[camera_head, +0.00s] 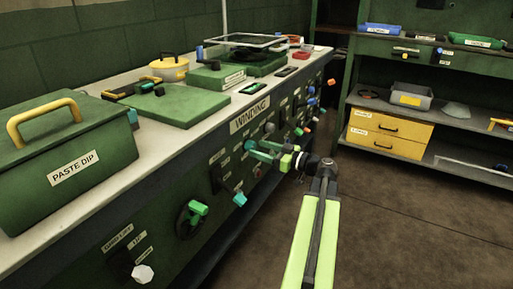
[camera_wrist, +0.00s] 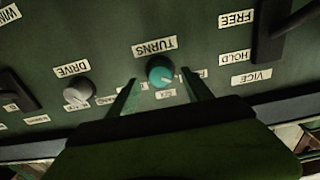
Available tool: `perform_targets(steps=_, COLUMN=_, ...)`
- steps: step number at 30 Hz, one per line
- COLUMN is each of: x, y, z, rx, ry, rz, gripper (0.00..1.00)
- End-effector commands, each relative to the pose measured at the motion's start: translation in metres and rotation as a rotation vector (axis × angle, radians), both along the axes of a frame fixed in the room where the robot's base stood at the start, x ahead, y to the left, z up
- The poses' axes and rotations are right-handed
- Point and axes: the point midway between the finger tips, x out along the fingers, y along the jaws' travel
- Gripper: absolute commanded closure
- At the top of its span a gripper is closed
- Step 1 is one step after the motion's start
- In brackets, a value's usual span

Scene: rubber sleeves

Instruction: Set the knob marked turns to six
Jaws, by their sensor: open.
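My gripper (camera_wrist: 159,78) is open, with one finger on each side of the knob and visible gaps. In the head view, my gripper (camera_head: 263,150) reaches the panel at the teal knob (camera_head: 250,145).
A grey DRIVE knob (camera_wrist: 78,91) is left of the turns knob in the wrist view. A dark vice lever (camera_wrist: 270,35) is at right. In the head view, a green-handled crank (camera_head: 197,209) and a teal knob (camera_head: 240,199) stick out lower on the panel.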

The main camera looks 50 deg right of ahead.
Motion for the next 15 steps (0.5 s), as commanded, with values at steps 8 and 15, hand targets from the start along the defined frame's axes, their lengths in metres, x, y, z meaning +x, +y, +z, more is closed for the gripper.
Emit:
perform_targets(steps=8, x=0.024, y=0.006, z=0.000, rx=0.000, ry=0.000, rz=0.002, gripper=0.41)
perform_targets(steps=15, x=0.025, y=0.007, z=0.000, rx=0.000, ry=0.000, rz=0.002, gripper=0.44)
